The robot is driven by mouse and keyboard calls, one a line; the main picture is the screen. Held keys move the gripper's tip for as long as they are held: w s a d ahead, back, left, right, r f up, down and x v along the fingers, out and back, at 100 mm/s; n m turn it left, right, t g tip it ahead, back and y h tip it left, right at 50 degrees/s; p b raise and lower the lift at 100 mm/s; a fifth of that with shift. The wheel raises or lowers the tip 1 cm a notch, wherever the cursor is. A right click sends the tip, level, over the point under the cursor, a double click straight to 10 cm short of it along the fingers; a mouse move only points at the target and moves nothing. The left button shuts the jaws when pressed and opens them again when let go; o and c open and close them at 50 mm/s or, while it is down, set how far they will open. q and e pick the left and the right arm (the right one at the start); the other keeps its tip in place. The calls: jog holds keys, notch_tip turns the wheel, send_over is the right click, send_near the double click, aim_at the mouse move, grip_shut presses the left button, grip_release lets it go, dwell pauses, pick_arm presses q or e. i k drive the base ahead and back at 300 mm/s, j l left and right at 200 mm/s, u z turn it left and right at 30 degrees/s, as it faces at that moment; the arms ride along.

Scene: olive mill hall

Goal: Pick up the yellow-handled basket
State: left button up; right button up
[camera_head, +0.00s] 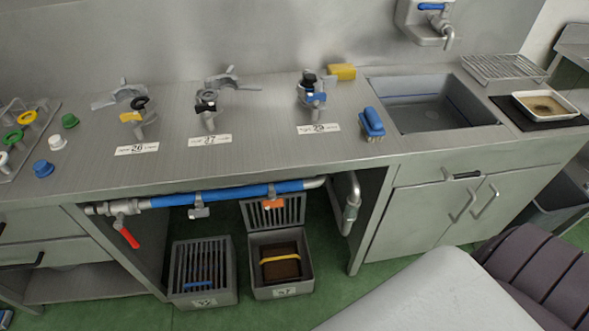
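The yellow-handled basket (282,269) is a dark brown basket with a yellow handle (280,256) lying across its top. It sits down inside an open grey floor box (254,283) under the counter. The box's slatted lid (290,211) stands raised behind it, with an orange piece at its edge. The box walls hide the basket's lower part. Neither of my grippers shows in this view.
A second grey box (203,298) with a closed slatted lid stands left of it. A blue pipe (235,194) with a red-handled valve (127,236) runs above, under the counter edge (225,172). A cabinet (425,215) bounds the right side. Green floor (325,265) shows between.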

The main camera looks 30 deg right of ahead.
aim_at(281, 263)
jog(key=k+z, duration=0.2)
jog(key=z, duration=0.15)
jog(key=k+z, duration=0.15)
jog(key=z, duration=0.2)
